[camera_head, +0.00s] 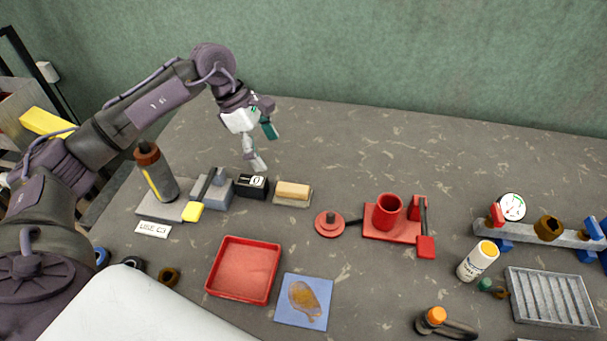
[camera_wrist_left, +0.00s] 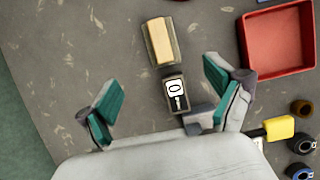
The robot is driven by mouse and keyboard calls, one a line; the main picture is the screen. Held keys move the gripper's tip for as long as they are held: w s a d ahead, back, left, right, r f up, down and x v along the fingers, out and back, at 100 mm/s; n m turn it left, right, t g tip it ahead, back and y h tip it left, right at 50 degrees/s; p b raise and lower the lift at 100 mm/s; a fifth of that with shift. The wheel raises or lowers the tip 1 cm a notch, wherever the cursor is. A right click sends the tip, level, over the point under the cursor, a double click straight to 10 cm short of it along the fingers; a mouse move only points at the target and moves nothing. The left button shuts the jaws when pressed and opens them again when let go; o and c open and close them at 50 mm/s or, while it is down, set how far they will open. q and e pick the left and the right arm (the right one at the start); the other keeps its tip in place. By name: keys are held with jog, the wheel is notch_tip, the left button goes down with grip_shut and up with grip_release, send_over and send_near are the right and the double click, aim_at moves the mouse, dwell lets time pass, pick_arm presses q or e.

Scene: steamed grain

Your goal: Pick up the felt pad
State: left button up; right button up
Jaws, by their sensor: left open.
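A tan block (camera_head: 293,190), which looks like the felt pad, lies on a grey base (camera_head: 291,202) near the middle of the table. It also shows in the left wrist view (camera_wrist_left: 159,40), at the top, beyond the fingertips. My left gripper (camera_head: 263,146) is open and empty above the table, behind and to the left of the tan block in the head view. My right gripper is not in view.
A black box with a white dial (camera_head: 253,186) stands just left of the tan block. A grey block (camera_head: 215,192) and a dark bottle (camera_head: 156,172) stand farther left. A red tray (camera_head: 243,296) and blue mat (camera_head: 284,315) lie in front. Red cup fixture (camera_head: 388,212) is right.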

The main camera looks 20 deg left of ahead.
aim_at(292, 187)
pick_arm(q)
jog(key=p+x, duration=0.1)
jog(key=x, duration=0.6)
jog(key=shift+s+d+f+p, duration=0.15)
jog(key=shift+d+f+p, duration=0.1)
jog(key=shift+f+p, duration=0.1)
jog(key=shift+d+f, duration=0.1)
jog(key=shift+f, duration=0.1)
jog(key=shift+d+f+p, duration=0.15)
jog(key=shift+f+p, duration=0.05)
jog(key=shift+p, duration=0.15)
jog(key=x, duration=0.1)
jog(key=p+x, duration=0.1)
jog(key=x, duration=0.1)
jog(key=shift+d+f+p, duration=0.2)
jog(key=shift+d+p, duration=0.1)
jog(key=shift+d, duration=0.05)
jog(key=shift+w+d+f, duration=0.1)
jog(key=shift+w+f, duration=0.15)
jog(key=shift+f, duration=0.25)
jog(key=c, duration=1.3)
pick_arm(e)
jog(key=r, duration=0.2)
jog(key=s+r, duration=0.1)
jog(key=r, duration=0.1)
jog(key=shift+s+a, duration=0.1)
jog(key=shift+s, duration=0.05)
